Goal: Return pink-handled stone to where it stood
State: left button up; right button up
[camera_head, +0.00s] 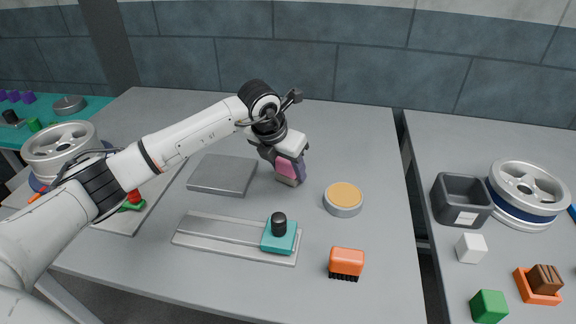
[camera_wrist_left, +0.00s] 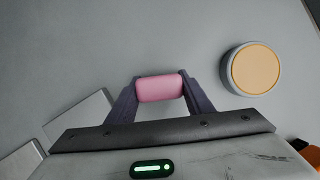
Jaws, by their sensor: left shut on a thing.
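The pink-handled stone (camera_head: 288,172) is in my left gripper (camera_head: 291,165), near the middle of the grey table in the head view. Its pink handle (camera_wrist_left: 160,88) sits between both fingers in the left wrist view. The grey lower part of the stone shows just below the fingers in the head view. I cannot tell whether it touches the table. A flat grey plate (camera_head: 222,174) lies just left of the stone. A round tin with a tan top (camera_head: 343,198) stands to its right. My right gripper is not in view.
A metal rail with a teal, black-knobbed slider (camera_head: 281,236) and an orange brush (camera_head: 346,263) lie nearer the front. The right table holds a dark bin (camera_head: 461,200), a wheel (camera_head: 527,192) and small blocks. Table behind the stone is clear.

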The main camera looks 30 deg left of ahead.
pick_arm(q)
jog(key=shift+f, duration=0.25)
jog(key=o, duration=1.7)
jog(key=shift+c, duration=0.2)
jog(key=shift+r, duration=4.95)
notch_tip(320, 180, up, 4)
jog(key=s+d, duration=0.4)
jog(key=s, duration=1.1)
jog(key=shift+s+d, duration=0.15)
jog(key=shift+s, duration=0.1)
